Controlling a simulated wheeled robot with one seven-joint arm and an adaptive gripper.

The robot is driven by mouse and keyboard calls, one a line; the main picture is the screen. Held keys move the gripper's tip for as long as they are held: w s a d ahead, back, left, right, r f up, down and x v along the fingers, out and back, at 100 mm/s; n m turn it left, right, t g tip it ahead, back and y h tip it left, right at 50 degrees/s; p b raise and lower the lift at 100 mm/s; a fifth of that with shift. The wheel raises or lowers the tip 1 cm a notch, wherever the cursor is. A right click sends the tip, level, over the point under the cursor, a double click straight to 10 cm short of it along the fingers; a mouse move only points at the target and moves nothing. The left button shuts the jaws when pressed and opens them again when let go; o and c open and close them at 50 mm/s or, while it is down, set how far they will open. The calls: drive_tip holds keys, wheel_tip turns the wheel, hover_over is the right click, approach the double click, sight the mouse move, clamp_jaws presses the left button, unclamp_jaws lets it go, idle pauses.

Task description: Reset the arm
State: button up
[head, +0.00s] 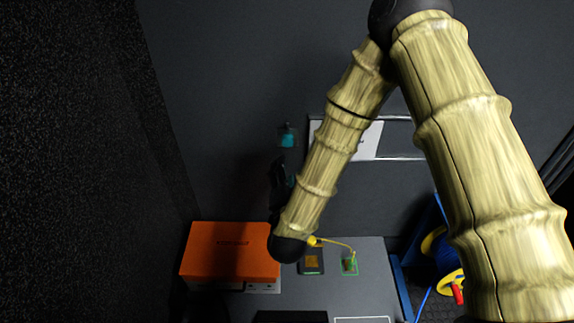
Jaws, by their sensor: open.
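My arm rises from the lower right to an elbow at the top, then its forearm comes down to a black wrist joint over the desk. A dark shape beside the forearm, which appears to be my gripper (281,174), is partly hidden by the forearm. It is open, and I see nothing held in it. It shows against the dark wall, above and behind the orange box (232,250) in the picture. The fingers are too dark to make out clearly.
The grey desk (370,296) carries the orange box, a dark item with an orange patch (312,262) and a small green board (349,266), with a yellow cable near the wrist. A teal item (287,136) is near the wall. Blue and yellow items (446,260) lie right.

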drive_tip(key=shift+s, duration=0.15)
idle(0.3)
drive_tip(key=s+d+f+n+g, duration=0.4)
drive_tip(key=s+d+f+g, duration=0.35)
drive_tip(key=s+f, duration=0.55)
drive_tip(key=s+d+f+n+g, duration=0.5)
drive_tip(key=s+d+f, duration=0.55)
drive_tip(key=f, duration=0.55)
drive_tip(key=s+d+f+g, duration=0.1)
drive_tip(key=s+d+g, duration=0.2)
drive_tip(key=s, duration=0.4)
drive_tip(key=s+d+f+g, duration=0.1)
drive_tip(key=s+d+g, duration=0.15)
drive_tip(key=s, duration=0.55)
wheel_tip(320, 180, up, 17)
drive_tip(key=w+p, duration=0.1)
drive_tip(key=p, duration=1.6)
drive_tip(key=shift+a, duration=0.3)
drive_tip(key=shift+f, duration=0.1)
